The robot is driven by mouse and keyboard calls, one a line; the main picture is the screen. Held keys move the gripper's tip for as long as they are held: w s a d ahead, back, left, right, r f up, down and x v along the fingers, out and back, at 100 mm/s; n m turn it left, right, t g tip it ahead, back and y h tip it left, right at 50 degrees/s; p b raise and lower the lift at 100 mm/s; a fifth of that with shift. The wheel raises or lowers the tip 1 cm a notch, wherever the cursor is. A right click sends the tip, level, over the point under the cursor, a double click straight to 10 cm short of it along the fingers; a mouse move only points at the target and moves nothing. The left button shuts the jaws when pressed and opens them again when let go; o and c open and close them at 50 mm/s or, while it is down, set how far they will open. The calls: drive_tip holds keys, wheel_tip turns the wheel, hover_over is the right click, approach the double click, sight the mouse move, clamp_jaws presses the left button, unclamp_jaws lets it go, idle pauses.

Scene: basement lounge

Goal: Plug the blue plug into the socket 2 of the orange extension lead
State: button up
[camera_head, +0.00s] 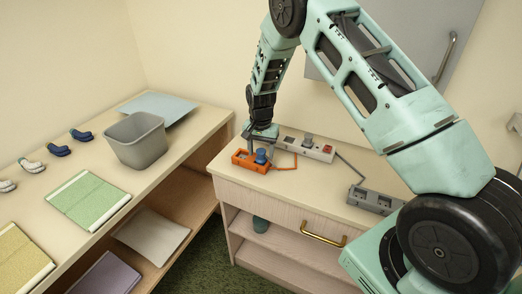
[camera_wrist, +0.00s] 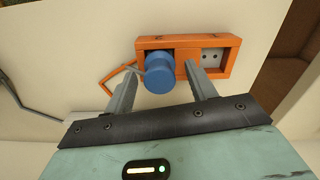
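The orange extension lead (camera_head: 243,162) lies on the light wooden cabinet near its left end; it fills the top of the wrist view (camera_wrist: 236,60). The blue plug (camera_head: 261,156) stands over one end of it. In the wrist view the blue plug (camera_wrist: 159,75) covers the left socket; I cannot tell if it is fully seated. The right socket (camera_wrist: 211,57) is empty, with its holes showing.
A grey bin (camera_head: 137,141), green book (camera_head: 88,200) and gloves (camera_head: 59,150) are on the left table. The cabinet front is clear.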

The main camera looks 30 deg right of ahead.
sight(261, 150)
drive_tip(key=shift+r, duration=0.1)
wheel_tip(261, 150, up, 17)
drive_tip(key=b, duration=0.3)
drive_tip(key=shift+r+b, duration=0.15)
drive_tip(key=shift+b, duration=0.25)
drive_tip(key=s+a+r+n+y, duration=0.1)
drive_tip(key=s+a+r+n, duration=0.2)
drive_tip(key=s+a+n, duration=1.2)
drive_tip(key=s+a, duration=0.2)
drive_tip(key=s, duration=0.8)
drive_tip(key=s+a+f+n, duration=0.1)
drive_tip(key=s+a, duration=0.3)
drive_tip(key=s, duration=0.8)
drive_tip(key=shift+s+a+f+n, duration=0.3)
drive_tip(key=shift+a+n, duration=0.1)
drive_tip(key=shift+n, duration=0.1)
